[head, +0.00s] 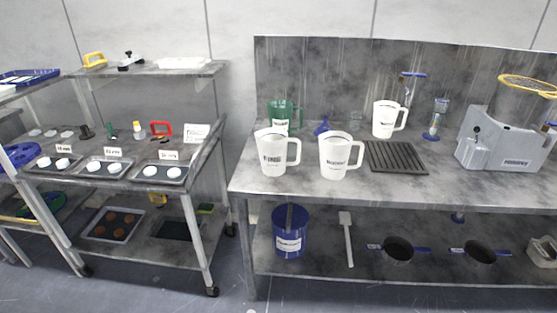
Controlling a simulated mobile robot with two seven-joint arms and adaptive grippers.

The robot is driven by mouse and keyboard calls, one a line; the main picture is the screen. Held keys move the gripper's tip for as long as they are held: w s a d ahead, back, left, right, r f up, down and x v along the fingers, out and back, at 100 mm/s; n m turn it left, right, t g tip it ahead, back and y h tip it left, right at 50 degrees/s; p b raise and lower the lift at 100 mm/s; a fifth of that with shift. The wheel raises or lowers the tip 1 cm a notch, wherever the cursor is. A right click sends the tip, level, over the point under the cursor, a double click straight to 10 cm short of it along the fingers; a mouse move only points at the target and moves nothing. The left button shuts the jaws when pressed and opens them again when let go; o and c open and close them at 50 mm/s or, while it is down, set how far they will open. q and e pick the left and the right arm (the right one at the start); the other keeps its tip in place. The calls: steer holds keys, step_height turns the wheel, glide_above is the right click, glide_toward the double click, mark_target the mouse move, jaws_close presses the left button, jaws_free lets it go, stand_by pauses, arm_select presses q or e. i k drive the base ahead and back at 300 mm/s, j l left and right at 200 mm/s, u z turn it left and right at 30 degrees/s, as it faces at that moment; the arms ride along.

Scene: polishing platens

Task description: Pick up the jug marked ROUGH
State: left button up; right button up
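Two white jugs stand upright near the front of the right bench. The left one (268,143) has dark lettering that is too small to read surely; its handle points right. The right one (332,150) also has dark lettering that I cannot read surely, and its handle points right. A third white jug (384,120) stands further back with a small label. A green jug (284,108) with a white label stands behind the left white jug, partly hidden by it. I cannot tell for certain which jug is marked ROUGH. Neither gripper is in view.
The bench (460,192) also holds a blue funnel (321,126), a dark drain grate (396,157) and a grey machine (492,143). A blue bucket (290,222) and pans are on its lower shelf. A cart (197,165) with trays of white discs stands left, across a gap.

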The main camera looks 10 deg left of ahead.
mark_target(335, 146)
steer(key=i+l+u, duration=0.1)
steer(key=l, duration=0.25)
steer(key=i+l, duration=0.25)
steer(key=i+l+u, duration=0.15)
steer(key=l, duration=0.3)
steer(key=i+l, duration=0.2)
steer(key=l, duration=0.2)
steer(key=i+l+u, duration=0.15)
steer(key=l, duration=0.2)
steer(key=i+l, duration=0.15)
steer(key=l, duration=0.25)
steer(key=u, duration=0.05)
